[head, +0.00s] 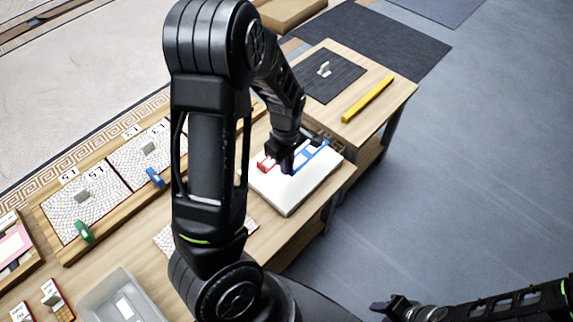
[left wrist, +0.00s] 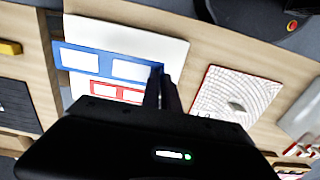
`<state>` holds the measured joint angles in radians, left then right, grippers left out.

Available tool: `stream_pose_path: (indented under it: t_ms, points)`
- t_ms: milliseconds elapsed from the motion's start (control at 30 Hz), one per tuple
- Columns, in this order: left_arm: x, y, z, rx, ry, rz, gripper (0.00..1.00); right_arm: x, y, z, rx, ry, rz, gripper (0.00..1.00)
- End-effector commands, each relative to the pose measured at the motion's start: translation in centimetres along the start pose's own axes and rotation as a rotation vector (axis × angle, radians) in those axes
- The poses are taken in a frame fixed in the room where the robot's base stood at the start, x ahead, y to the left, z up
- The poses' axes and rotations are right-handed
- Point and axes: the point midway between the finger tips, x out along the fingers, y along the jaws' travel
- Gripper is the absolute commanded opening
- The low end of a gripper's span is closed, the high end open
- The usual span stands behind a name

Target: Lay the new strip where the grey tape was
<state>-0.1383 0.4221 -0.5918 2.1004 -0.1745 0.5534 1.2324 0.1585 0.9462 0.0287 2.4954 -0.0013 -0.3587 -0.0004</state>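A white board (head: 283,195) lies on the wooden table; it also shows in the left wrist view (left wrist: 180,52). A blue strip with white windows (left wrist: 82,60) lies over the board and sticks out past its left edge in that view; it also shows in the head view (head: 317,152). A red strip with white windows (head: 264,165) lies beside it, partly hidden by my left gripper. My left gripper (head: 287,165) is low over the board, its fingers close together at the blue strip's end; any grip on it is unclear. My right gripper (head: 390,305) is far off at the lower right. No grey tape can be made out.
A yellow bar (head: 367,99) and a dark mat (head: 331,76) lie on the table's far end. Mosaic panels (head: 85,191) with a green piece (head: 84,231) and a blue piece (head: 154,178) line the left. Open floor lies right.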

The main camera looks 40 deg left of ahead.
Motion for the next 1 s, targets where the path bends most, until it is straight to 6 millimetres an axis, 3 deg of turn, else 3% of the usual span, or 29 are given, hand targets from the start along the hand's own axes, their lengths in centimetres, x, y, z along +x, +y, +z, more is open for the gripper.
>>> stream_pose_path:
  t_ms: [267, 433, 567, 800, 1000]
  points:
    - [0.0, 0.1, 0.0, 0.005, 0.000, 0.001, 0.00, 0.0, 0.0, 0.0, 0.000, 0.000, 0.000, 0.36]
    - [-1.2, 2.0, 1.1, 0.153, 0.000, 0.005, 0.00, 0.0, 0.0, 0.0, 0.000, 0.000, 0.000, 0.36]
    - [-3.6, 5.3, 3.5, 0.453, -0.001, 0.007, 0.00, 0.0, 0.0, 0.0, 0.000, 0.000, 0.000, 0.36]
    - [-10.2, 11.1, 10.4, 1.157, 0.001, 0.007, 0.00, 0.0, 0.0, 0.0, 0.000, 0.000, 0.000, 0.36]
    - [-13.2, 12.6, 13.7, 1.466, 0.001, 0.000, 0.00, 0.0, 0.0, 0.0, 0.000, 0.000, 0.000, 0.36]
